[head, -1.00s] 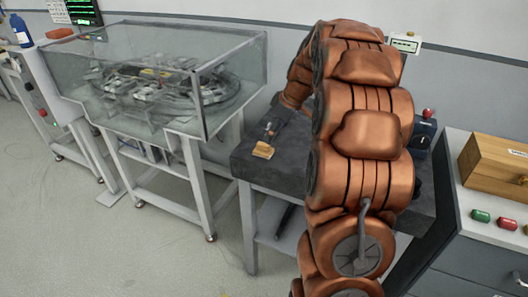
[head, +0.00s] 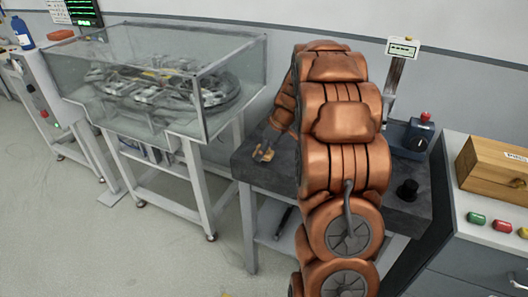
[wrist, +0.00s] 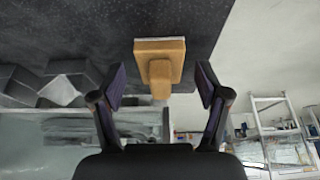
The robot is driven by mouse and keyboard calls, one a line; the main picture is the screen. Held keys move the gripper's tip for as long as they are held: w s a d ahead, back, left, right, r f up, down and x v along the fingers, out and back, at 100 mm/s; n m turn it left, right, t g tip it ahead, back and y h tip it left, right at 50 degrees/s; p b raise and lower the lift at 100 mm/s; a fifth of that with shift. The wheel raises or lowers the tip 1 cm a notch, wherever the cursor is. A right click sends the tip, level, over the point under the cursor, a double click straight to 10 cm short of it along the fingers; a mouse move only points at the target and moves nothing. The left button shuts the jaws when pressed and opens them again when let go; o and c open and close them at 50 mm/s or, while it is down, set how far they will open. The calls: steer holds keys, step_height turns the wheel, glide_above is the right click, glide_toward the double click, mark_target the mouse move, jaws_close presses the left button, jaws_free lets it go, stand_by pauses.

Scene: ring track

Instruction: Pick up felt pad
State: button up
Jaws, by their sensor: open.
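The felt pad (wrist: 160,48) is a tan block with a raised grip and a pale layer along one edge. It lies on the dark bench top near its left edge, and it shows small in the head view (head: 266,150). My gripper (wrist: 161,82) is open and empty. In the wrist view its fingers are spread to either side of the pad's grip, with a gap on both sides. In the head view my gripper (head: 263,153) is right at the pad and partly covers it.
A glass-covered table (head: 160,80) stands to the left. A wooden box (head: 492,166) sits on the cabinet at right.

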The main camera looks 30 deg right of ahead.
steer(key=c, duration=1.2)
steer(key=shift+r, duration=0.1)
steer(key=shift+c, duration=0.2)
steer(key=shift+r+b, duration=0.65)
steer(key=shift+r, duration=1)
steer(key=s+a+r+b, duration=0.1)
steer(key=s+a+b, duration=0.2)
steer(key=s+a, duration=0.7)
steer(key=shift+s+a+r, duration=0.25)
steer(key=shift+s, duration=0.8)
